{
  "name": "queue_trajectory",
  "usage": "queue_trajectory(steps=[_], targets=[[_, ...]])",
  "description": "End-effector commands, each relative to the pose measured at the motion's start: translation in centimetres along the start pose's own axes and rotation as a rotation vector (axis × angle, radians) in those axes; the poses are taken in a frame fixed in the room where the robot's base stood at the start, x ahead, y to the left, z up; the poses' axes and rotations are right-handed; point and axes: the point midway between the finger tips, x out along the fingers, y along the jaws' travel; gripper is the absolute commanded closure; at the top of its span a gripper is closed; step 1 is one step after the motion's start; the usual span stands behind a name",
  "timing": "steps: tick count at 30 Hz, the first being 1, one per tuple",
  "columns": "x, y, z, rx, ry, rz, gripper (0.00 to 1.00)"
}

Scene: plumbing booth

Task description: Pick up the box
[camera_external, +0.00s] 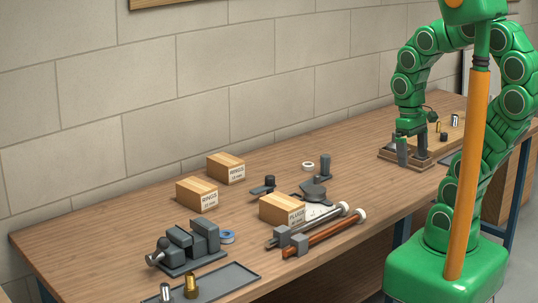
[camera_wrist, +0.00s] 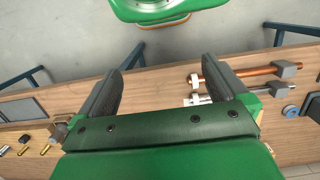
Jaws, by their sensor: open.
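Three small wooden boxes with white labels are on the workbench in the external view. One marked RINGS (camera_external: 226,168) is at the back, another marked RINGS (camera_external: 196,194) is in front and left of it, and a third (camera_external: 282,209) with a hard-to-read label is nearer the front edge. My gripper (camera_external: 412,151) is at the right part of the bench, well away from all three boxes. In the wrist view my gripper (camera_wrist: 164,78) has its two fingers wide apart with nothing between them.
A grey vise (camera_external: 185,248), a dark tray (camera_external: 215,284) with fittings, and a blue tape roll (camera_external: 227,237) are at the left. A copper pipe (camera_external: 322,233) and a steel pipe lie beside the third box. A wooden tray (camera_external: 445,147) is by my gripper.

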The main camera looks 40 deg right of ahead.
Motion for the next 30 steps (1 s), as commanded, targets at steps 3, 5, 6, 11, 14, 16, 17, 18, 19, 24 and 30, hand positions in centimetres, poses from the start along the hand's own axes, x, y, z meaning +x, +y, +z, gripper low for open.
queue_trajectory(steps=[3,5,6,11,14,16,17,18,19,24,30], targets=[[0.0,0.0,0.0,-0.001,0.0,0.0,0.0],[0.0,0.0,0.0,-0.001,0.0,0.0,0.0],[0.0,0.0,0.0,-0.001,-0.001,0.0,0.0],[-0.4,-0.1,-0.7,-0.002,-0.001,0.001,0.0],[-1.2,-0.3,-2.2,-0.004,0.003,0.003,0.0],[-2.0,-0.5,-3.8,-0.005,0.009,0.004,0.0],[-2.3,-0.6,-4.4,-0.006,0.009,0.005,0.0],[-2.6,-0.8,-5.4,-0.006,0.008,0.006,0.0],[-3.0,-0.9,-6.1,-0.007,0.01,0.007,0.0],[-4.6,-1.8,-10.1,-0.009,0.019,0.011,0.0],[-6.2,-3.1,-14.9,-0.012,0.033,0.015,0.0]])
